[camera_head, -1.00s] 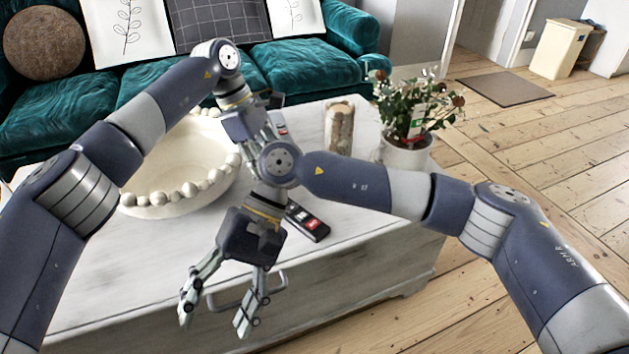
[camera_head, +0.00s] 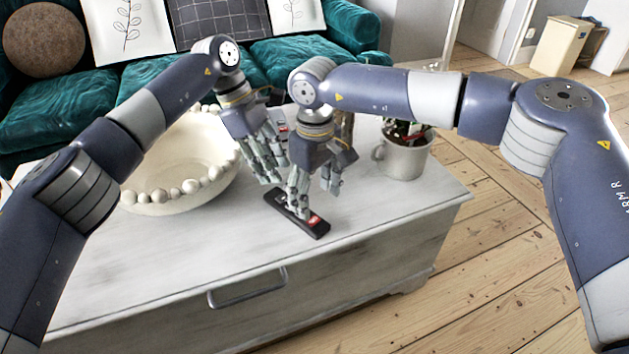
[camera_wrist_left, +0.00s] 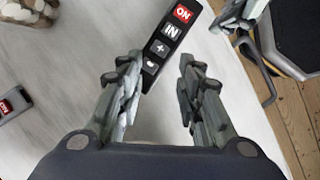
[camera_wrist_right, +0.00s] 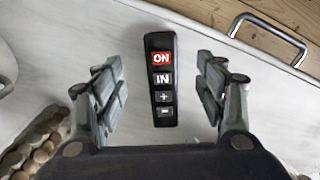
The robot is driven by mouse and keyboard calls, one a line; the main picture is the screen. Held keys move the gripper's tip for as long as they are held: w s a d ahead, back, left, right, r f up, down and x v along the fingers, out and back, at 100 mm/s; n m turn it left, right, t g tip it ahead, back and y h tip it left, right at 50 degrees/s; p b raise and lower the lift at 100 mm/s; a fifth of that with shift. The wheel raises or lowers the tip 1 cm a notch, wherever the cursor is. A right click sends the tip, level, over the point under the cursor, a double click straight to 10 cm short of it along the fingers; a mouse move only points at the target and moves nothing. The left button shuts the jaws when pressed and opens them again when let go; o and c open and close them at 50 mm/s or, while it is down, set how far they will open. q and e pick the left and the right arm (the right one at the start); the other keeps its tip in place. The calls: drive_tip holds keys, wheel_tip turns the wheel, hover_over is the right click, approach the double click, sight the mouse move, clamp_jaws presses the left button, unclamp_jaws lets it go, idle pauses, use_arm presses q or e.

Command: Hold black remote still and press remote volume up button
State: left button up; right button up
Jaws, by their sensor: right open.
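The black remote (camera_head: 316,227) lies flat on the white wooden table, with a red ON button and IN, + and − buttons. The right wrist view shows the whole remote (camera_wrist_right: 163,128) between the finger lines, with its + button (camera_wrist_right: 164,97) in clear sight. My right gripper (camera_head: 316,192) is open above the remote; I cannot tell whether a finger touches it. My left gripper (camera_head: 268,166) is open and empty, just beyond and left of the remote's far end. In the left wrist view the remote's + button (camera_wrist_left: 161,48) shows ahead of the fingers.
A second, grey remote (camera_wrist_left: 10,106) with a red ON button lies further back. A cream beaded bowl (camera_head: 180,202) stands left and a potted plant (camera_head: 405,160) at the right rear. A drawer handle (camera_head: 248,290) sticks out in front. The table's front left is clear.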

sight(315, 221)
wheel_tip(315, 221, down, 7)
idle(0.3)
drive_tip(key=c, duration=1.2)
use_arm(q)
clamp_jaws()
idle(0.9)
